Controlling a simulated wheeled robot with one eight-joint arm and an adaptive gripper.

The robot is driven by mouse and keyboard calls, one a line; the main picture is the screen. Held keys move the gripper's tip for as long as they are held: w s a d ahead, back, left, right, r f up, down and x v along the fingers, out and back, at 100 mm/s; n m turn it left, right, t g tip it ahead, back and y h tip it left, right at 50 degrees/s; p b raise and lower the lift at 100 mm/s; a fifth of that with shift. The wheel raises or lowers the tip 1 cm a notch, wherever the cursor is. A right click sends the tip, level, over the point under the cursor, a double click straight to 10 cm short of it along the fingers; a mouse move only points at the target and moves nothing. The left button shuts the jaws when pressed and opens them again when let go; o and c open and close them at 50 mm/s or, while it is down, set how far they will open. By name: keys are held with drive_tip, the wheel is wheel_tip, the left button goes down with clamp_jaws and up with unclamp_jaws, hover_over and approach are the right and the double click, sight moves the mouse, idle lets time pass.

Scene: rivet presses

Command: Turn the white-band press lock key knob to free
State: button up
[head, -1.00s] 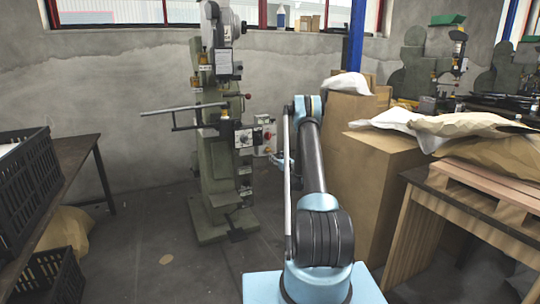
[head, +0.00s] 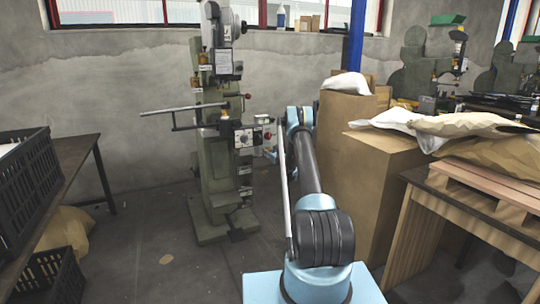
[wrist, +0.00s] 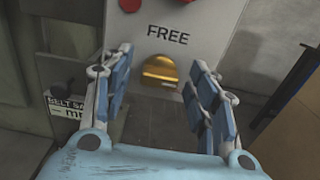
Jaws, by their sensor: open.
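In the wrist view a brass-coloured lock key knob (wrist: 160,73) sits on a grey panel (wrist: 205,20), just under the word FREE. My gripper (wrist: 161,62) is open, with one blue-padded finger on each side of the knob in the picture. I see no contact, and the remaining distance is hard to judge. In the head view the green press (head: 217,180) stands left of my arm, with a small control box (head: 263,131) on its right side. My gripper is mostly hidden there behind my arm. I cannot make out a white band.
Red controls (wrist: 130,4) sit above the FREE label. A long handle bar (head: 185,109) sticks out left from the press. Cardboard boxes (head: 345,135) stand close to the right of my arm.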

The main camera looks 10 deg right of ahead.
drive_tip(key=shift+c, duration=0.3)
drive_tip(key=c, duration=1)
drive_tip(key=shift+s+a+f+n, duration=0.1)
drive_tip(key=shift+n, duration=2.9)
drive_tip(key=shift+a+f+n, duration=0.1)
drive_tip(key=shift+a+n, duration=0.05)
drive_tip(key=shift+n, duration=2.85)
drive_tip(key=shift+s+a+n, duration=0.1)
drive_tip(key=shift+n, duration=2.9)
